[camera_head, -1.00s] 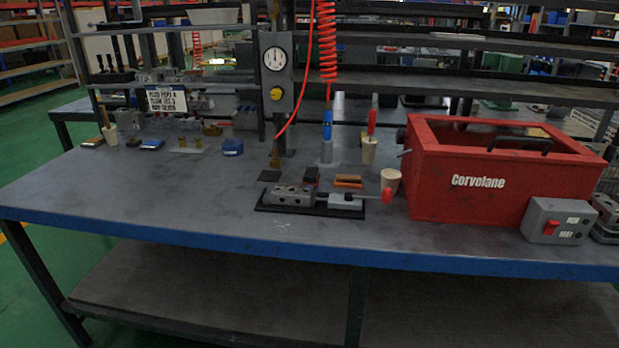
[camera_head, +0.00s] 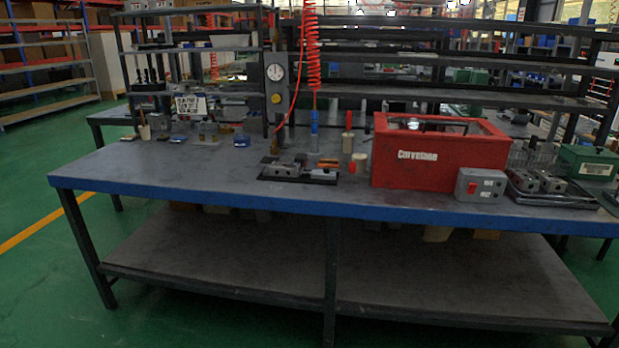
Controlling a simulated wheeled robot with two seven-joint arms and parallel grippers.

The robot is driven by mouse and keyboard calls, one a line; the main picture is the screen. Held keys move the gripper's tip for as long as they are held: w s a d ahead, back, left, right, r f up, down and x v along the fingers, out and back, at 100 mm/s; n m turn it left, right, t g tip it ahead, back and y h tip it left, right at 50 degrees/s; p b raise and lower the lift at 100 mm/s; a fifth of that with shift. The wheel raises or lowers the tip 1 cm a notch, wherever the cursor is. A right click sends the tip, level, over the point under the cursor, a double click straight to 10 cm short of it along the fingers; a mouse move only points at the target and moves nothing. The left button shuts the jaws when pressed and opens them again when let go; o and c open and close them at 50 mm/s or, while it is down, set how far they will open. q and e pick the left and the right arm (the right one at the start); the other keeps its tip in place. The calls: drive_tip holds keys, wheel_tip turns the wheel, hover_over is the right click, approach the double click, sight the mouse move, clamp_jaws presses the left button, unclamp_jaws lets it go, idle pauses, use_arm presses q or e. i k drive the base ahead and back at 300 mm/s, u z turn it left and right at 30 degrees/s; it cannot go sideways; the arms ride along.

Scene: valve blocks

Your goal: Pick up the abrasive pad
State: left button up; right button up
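No gripper of mine shows in the head view. I cannot tell for certain which thing is the abrasive pad. A small orange-brown block (camera_head: 328,162) lies on the workbench (camera_head: 130,173), behind a grey valve block (camera_head: 287,169) on a black mat (camera_head: 263,178). A small dark block (camera_head: 299,159) sits just left of the orange-brown one.
A red box (camera_head: 440,165) stands right of the valve block, with a grey switch box (camera_head: 481,186) before it. A gauge post (camera_head: 276,90) and red coiled hose (camera_head: 311,50) rise behind. Green floor (camera_head: 40,280) is clear at left.

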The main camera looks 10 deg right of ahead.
sight(300, 157)
drive_tip(key=z, duration=0.65)
drive_tip(key=i, duration=1.3)
drive_tip(key=u, duration=0.6)
